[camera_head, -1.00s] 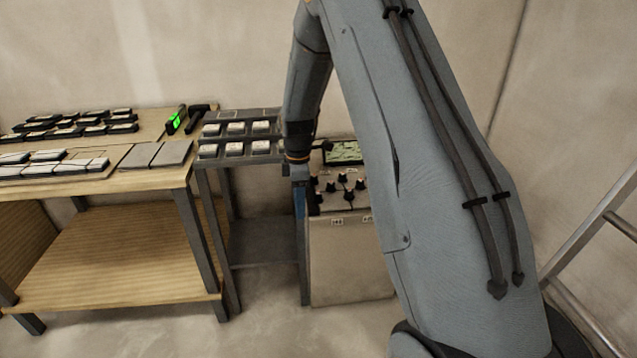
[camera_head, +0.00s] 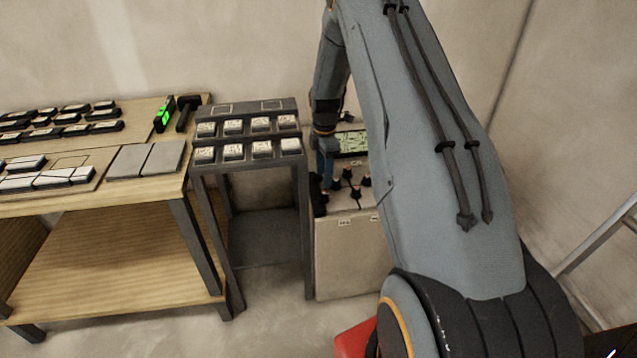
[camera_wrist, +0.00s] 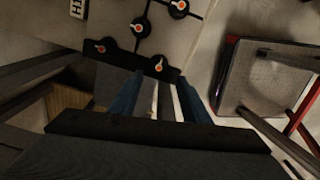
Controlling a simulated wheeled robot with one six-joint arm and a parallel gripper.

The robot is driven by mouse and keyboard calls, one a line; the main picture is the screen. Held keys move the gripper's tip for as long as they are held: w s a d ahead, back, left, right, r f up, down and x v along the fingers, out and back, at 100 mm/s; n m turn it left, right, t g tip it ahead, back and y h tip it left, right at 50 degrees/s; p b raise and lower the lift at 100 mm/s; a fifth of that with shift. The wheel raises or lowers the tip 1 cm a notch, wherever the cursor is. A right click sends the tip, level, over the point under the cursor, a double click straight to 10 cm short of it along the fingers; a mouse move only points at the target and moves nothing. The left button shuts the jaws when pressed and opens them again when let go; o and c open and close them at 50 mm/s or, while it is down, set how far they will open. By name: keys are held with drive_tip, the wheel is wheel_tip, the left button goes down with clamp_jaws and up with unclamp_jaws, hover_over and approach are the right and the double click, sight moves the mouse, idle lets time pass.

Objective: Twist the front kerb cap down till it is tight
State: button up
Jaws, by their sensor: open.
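The pale box-like stand (camera_head: 350,250) has several dark caps (camera_head: 353,190) on its top, and they also show in the wrist view. I cannot tell which is the front kerb cap, nor how tight any is. My gripper (camera_wrist: 158,96) is open, its blue fingers apart with no cap between them. In the head view my gripper (camera_head: 326,165) is at the stand's left side; its fingertips are unclear.
A dark rack (camera_head: 250,175) with rows of small pale pieces stands left of the pale stand. A wooden bench (camera_head: 110,275) with tiles, a green-lit device (camera_head: 164,113) and a hammer-like tool (camera_head: 186,112) is further left. A ladder (camera_head: 600,235) leans at the right.

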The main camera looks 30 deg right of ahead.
sight(324, 196)
drive_tip(key=shift+w+f, duration=0.1)
drive_tip(key=shift+f, duration=0.15)
wheel_tip(324, 196, down, 7)
drive_tip(key=shift+f+p, duration=0.15)
drive_tip(key=shift+p, duration=0.35)
drive_tip(key=c, duration=1)
drive_tip(key=shift+c, duration=0.2)
drive_tip(key=shift+m, duration=0.4)
drive_tip(key=m+b, duration=0.2)
drive_tip(key=m, duration=0.2)
drive_tip(key=shift+m, duration=1.3)
